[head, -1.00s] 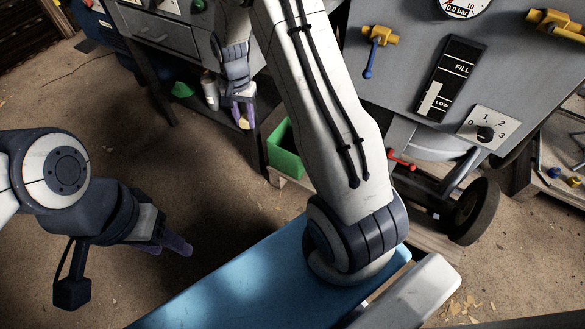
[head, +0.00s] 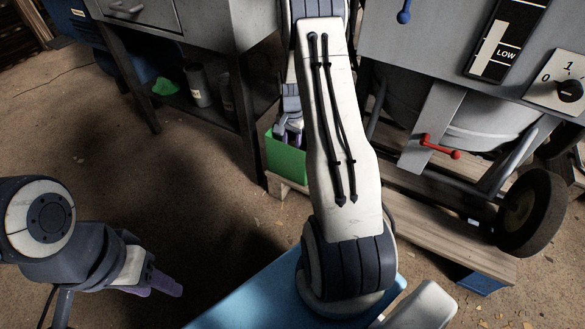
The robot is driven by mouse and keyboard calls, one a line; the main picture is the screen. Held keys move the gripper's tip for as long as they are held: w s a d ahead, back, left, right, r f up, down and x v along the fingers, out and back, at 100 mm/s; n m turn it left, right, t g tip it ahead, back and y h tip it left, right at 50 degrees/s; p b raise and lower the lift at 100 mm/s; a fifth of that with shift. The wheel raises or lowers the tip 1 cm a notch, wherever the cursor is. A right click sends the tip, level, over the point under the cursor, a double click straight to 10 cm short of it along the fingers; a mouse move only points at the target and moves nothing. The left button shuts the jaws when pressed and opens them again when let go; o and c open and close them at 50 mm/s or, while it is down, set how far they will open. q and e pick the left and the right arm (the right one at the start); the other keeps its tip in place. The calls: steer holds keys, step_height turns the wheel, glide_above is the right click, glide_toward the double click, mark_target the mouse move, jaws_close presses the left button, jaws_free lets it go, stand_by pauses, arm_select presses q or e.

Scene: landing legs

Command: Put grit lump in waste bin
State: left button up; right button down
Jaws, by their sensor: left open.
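I cannot make out a grit lump in this view. A green open box (head: 286,160), which may be the waste bin, stands on the floor near the middle, partly hidden behind my right arm. My left gripper (head: 160,284) is open at the lower left, over the floor and apart from the box.
A grey machine (head: 437,62) with a red lever (head: 440,147) and a wheel (head: 531,213) stands on the right by wooden planks (head: 425,205). A grey bench (head: 212,38) has a shelf with a grey canister (head: 201,86) and green cloth. The floor at left is clear.

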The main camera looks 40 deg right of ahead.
step_height(320, 180, down, 9)
steer(key=b, duration=0.5)
steer(key=shift+a, duration=0.1)
steer(key=shift+r, duration=0.2)
steer(key=shift+f, duration=0.1)
steer(key=c, duration=0.5)
jaws_free()
steer(key=shift+c, duration=0.2)
step_height(320, 180, up, 12)
steer(key=p, duration=0.8)
